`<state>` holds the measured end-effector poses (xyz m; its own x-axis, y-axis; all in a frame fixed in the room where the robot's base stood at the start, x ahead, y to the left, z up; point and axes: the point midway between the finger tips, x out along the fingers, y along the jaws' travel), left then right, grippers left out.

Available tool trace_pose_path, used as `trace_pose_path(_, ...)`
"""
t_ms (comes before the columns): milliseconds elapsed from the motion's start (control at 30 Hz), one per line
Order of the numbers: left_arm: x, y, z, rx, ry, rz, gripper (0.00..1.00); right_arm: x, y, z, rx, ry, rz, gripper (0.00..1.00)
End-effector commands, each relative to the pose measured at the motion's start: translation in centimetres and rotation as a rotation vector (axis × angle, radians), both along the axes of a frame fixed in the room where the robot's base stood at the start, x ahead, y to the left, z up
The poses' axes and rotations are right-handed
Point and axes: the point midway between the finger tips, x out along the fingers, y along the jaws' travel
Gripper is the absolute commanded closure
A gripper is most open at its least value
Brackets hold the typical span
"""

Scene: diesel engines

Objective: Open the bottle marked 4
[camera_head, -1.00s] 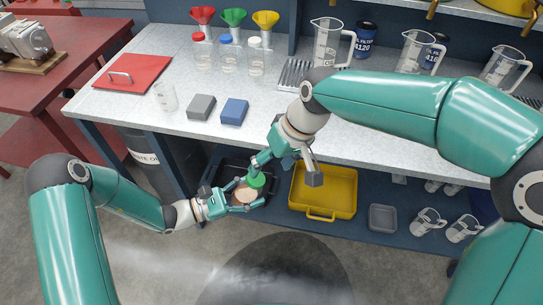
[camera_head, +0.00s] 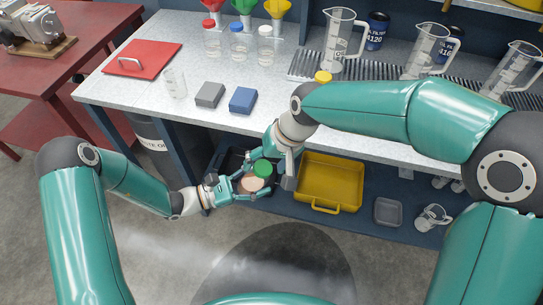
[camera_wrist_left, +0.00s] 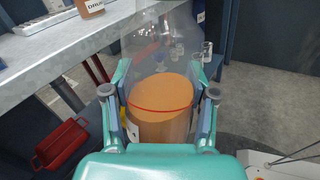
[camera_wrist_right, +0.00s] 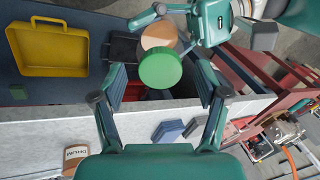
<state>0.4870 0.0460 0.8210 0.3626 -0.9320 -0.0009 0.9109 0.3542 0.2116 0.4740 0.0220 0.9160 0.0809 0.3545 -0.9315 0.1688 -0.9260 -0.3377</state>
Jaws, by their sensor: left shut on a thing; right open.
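My left gripper (camera_head: 240,187) is shut on a clear bottle (camera_wrist_left: 160,120) with orange-brown liquid, held in front of the bench. Its round green cap (camera_head: 262,168) shows in the head view and in the right wrist view (camera_wrist_right: 160,68); the cap seems to sit on the bottle. A pale label is partly visible, but I cannot read a 4. My right gripper (camera_wrist_right: 160,92) is open, its fingers spread to either side of the cap in its wrist view.
A yellow tray (camera_head: 338,204) and a small grey tray (camera_head: 388,212) lie on the lower shelf. On the bench are a grey block (camera_head: 210,95), a blue block (camera_head: 243,100), a red board (camera_head: 142,60), capped bottles and measuring jugs.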

Motion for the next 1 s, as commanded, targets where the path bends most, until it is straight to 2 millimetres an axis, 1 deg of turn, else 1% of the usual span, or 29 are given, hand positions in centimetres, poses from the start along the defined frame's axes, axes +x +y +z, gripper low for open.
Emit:
trace_pose_path(100,0.01,0.0,0.04,-0.001,0.0,0.0,1.0,-0.01,0.11,-0.36,-0.001,0.001,0.0,0.26)
trace_pose_path(300,0.01,0.0,0.04,-0.001,0.0,0.0,1.0,0.0,0.11,-0.36,0.0,0.001,0.0,0.26)
trace_pose_path(367,0.01,0.0,0.04,-0.001,0.0,0.0,1.0,0.0,0.11,-0.35,0.0,0.001,0.0,0.35)
trace_pose_path(400,0.01,0.0,0.04,-0.001,0.0,0.0,1.0,0.0,0.11,-0.35,0.0,0.001,0.0,0.41)
trace_pose_path(667,0.01,0.0,0.04,-0.001,0.0,0.0,1.0,0.0,0.09,-0.33,0.0,0.001,0.0,0.85)
trace_pose_path(700,0.01,0.0,0.05,-0.001,0.0,0.0,1.0,0.0,0.09,-0.33,0.0,0.001,0.0,0.91)
trace_pose_path(1000,0.01,0.01,0.04,-0.001,0.0,0.0,1.0,0.0,0.27,-0.28,-0.002,-0.002,0.008,0.92)
